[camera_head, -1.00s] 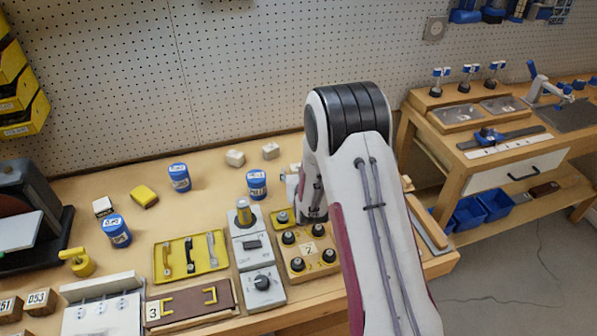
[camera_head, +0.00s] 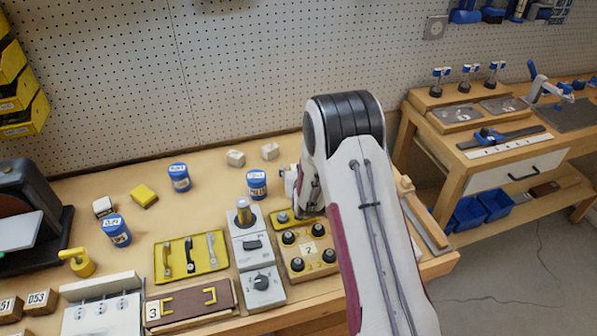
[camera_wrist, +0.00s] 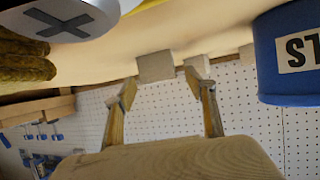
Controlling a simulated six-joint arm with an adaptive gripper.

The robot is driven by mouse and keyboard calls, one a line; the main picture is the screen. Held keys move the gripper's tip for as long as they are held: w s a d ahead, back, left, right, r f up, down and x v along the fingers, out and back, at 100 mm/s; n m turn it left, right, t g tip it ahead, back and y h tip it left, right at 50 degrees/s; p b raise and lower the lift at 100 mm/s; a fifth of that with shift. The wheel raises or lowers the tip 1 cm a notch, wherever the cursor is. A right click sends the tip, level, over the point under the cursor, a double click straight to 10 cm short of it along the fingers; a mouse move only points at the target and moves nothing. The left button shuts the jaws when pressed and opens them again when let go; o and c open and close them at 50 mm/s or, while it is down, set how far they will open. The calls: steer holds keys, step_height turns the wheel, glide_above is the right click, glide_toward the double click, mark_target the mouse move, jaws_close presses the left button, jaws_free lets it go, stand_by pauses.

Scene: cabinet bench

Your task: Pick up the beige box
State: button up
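Two small pale beige boxes stand at the back of the bench. The right one (camera_head: 270,151) and the left one (camera_head: 235,158) are a little apart. Both show in the wrist view, which looks upside down: the right box (camera_wrist: 155,66) and the other box (camera_wrist: 198,67), partly covered by a finger. My gripper (camera_wrist: 160,88) has its fingers apart with nothing held between them. The boxes appear beyond the fingertips. In the head view my gripper is mostly hidden behind my arm, right of a blue canister and in front of the boxes.
A blue canister (camera_head: 257,184) stands between my gripper and the left box; it is large in the wrist view (camera_wrist: 290,60). Another blue canister (camera_head: 179,177) and a yellow block (camera_head: 144,195) stand left. Control boxes (camera_head: 252,250) stand in front. The pegboard wall rises close behind.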

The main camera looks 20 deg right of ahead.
steer(key=c, duration=1.1)
steer(key=shift+r, duration=0.15)
step_height(320, 180, up, 10)
stand_by(0.6)
